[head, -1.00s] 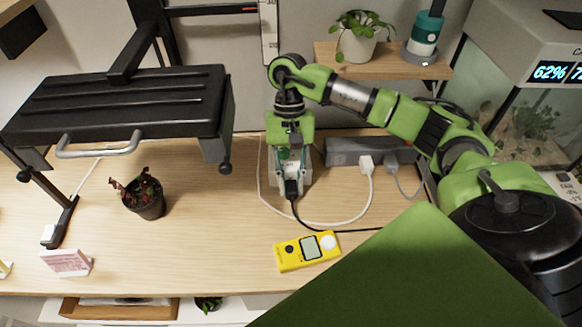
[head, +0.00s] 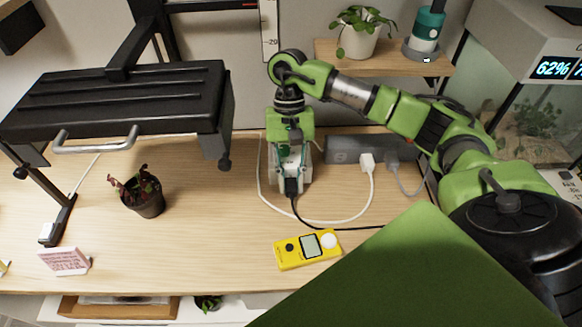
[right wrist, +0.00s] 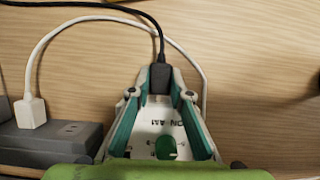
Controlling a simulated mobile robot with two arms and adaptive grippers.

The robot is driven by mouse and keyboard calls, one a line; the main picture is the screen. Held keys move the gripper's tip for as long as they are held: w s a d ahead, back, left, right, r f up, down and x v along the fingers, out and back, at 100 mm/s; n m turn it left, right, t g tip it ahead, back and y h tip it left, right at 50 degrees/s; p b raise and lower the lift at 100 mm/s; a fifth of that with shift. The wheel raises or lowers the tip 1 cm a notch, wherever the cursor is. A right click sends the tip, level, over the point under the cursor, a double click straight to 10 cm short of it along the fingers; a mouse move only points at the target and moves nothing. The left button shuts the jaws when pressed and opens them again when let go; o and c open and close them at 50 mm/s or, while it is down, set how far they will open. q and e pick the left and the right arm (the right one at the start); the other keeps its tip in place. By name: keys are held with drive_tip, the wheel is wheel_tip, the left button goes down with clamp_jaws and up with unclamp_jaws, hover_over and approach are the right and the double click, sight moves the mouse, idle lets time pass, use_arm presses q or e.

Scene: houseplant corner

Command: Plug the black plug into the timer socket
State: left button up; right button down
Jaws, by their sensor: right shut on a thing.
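My right gripper (head: 291,183) points down at the desk, with its green-and-white fingers closed on the black plug (head: 291,188). In the right wrist view, the black plug (right wrist: 160,78) sits between the fingertips (right wrist: 160,88), with its black cord running away from it. The white timer (right wrist: 156,122), with a green dial and printed lettering, shows between the fingers, beside the plug. In the head view the gripper mostly hides the timer. I cannot tell whether the plug's pins are in the timer's socket. My left gripper is not in view.
A grey power strip (head: 343,150) with a white plug (head: 367,162) lies right of the gripper. A white cord loops around the gripper's area. A yellow meter (head: 307,249) lies in front. A potted plant (head: 142,196) stands left under a black lamp (head: 118,105). Bare desk lies between.

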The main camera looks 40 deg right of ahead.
use_arm(q)
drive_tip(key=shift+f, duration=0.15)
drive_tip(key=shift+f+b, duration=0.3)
drive_tip(key=shift+b, duration=0.15)
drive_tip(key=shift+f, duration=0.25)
idle(0.5)
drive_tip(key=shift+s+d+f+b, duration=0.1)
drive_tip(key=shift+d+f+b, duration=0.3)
drive_tip(key=shift+b, duration=0.3)
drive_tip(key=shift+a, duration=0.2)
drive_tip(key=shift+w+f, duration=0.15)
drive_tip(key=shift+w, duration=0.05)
idle(0.6)
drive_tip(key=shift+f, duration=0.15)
idle(0.5)
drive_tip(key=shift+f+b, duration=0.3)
drive_tip(key=shift+b, duration=0.25)
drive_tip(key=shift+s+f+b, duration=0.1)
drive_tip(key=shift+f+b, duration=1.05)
idle(1.6)
